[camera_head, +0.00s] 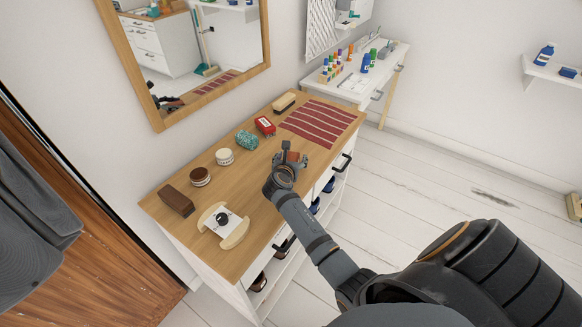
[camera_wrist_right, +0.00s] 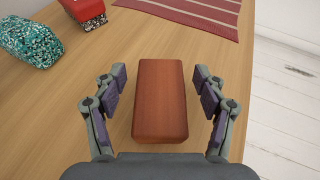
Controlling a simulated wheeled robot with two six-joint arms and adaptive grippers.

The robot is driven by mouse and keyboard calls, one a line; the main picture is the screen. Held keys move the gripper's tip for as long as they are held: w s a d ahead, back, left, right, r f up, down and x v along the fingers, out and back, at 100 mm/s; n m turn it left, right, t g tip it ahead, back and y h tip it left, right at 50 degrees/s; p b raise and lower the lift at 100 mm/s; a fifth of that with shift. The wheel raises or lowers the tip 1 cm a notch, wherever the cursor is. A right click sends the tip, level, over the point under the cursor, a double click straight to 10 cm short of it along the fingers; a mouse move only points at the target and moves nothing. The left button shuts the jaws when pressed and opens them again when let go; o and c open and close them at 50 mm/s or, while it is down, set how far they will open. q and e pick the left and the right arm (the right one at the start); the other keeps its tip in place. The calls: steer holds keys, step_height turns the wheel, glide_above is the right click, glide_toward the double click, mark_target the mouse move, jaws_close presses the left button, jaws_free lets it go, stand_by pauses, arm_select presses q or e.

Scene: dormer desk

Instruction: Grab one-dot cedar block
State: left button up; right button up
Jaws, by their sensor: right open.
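A reddish-brown wooden block (camera_wrist_right: 160,100), which looks like the cedar block, lies on the desk in the middle of the right wrist view. I see no dot on its visible faces. My right gripper (camera_wrist_right: 160,76) is open, with one finger on each side of the block and a gap to both sides. In the head view my right gripper (camera_head: 288,160) is over the desk's front part, and a bit of the reddish block (camera_head: 293,156) shows there, mostly hidden by it. My left gripper is not in view.
A red striped mat (camera_head: 320,121) lies beyond the gripper.

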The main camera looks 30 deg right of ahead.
mark_target(292, 157)
steer(key=shift+s+r, duration=0.1)
steer(key=shift+c, duration=1.1)
steer(key=c, duration=1)
step_height(292, 157, up, 3)
steer(key=shift+f, duration=0.1)
steer(key=s+r, duration=0.3)
steer(key=s, duration=0.1)
steer(key=s+d+r+p, duration=0.1)
steer(key=s+r, duration=0.2)
steer(key=s, duration=0.2)
steer(key=s+d+r+p, duration=0.1)
steer(key=s+r, duration=0.3)
steer(key=shift+s+r, duration=0.1)
steer(key=shift+s, duration=0.3)
